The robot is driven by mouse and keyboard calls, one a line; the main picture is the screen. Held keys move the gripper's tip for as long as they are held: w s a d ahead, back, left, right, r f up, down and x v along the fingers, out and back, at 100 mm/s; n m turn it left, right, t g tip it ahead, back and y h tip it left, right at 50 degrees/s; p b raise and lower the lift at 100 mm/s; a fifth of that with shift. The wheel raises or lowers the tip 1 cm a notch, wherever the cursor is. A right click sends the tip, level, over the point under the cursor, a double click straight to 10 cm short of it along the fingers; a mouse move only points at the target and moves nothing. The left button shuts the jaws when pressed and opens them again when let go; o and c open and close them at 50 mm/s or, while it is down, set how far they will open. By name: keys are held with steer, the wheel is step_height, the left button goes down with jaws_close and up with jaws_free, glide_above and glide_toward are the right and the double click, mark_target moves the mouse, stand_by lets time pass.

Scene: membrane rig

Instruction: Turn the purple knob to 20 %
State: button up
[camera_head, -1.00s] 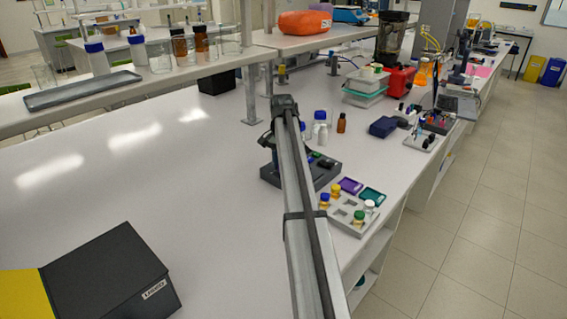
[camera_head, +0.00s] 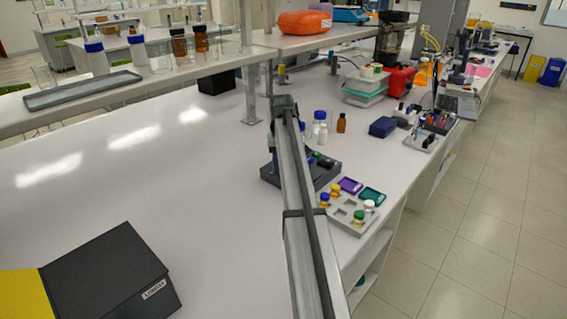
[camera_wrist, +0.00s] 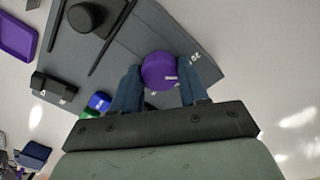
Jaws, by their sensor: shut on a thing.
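In the wrist view the purple knob (camera_wrist: 158,70) is round with a white pointer mark. It stands on the dark grey rig panel (camera_wrist: 135,40), with white scale lettering beside it. My gripper (camera_wrist: 160,88) is at the knob, with one blue finger on each side, shut on it. In the head view the rig (camera_head: 328,172) sits on the bench, partly behind my arm; the knob and the fingertips are hidden there.
On the rig are a black round knob (camera_wrist: 86,16), a black block (camera_wrist: 54,88), and blue (camera_wrist: 99,101) and green parts. A vial rack (camera_head: 348,216), purple tray (camera_head: 350,186) and teal tray (camera_head: 372,196) stand near. Bottles (camera_head: 320,125) stand behind.

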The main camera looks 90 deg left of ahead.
steer(key=shift+n, duration=0.7)
steer(key=o, duration=1.1)
steer(key=shift+c, duration=0.2)
steer(key=shift+r, duration=0.1)
step_height(320, 180, up, 14)
steer(key=shift+s, duration=0.15)
steer(key=shift+f, duration=0.2)
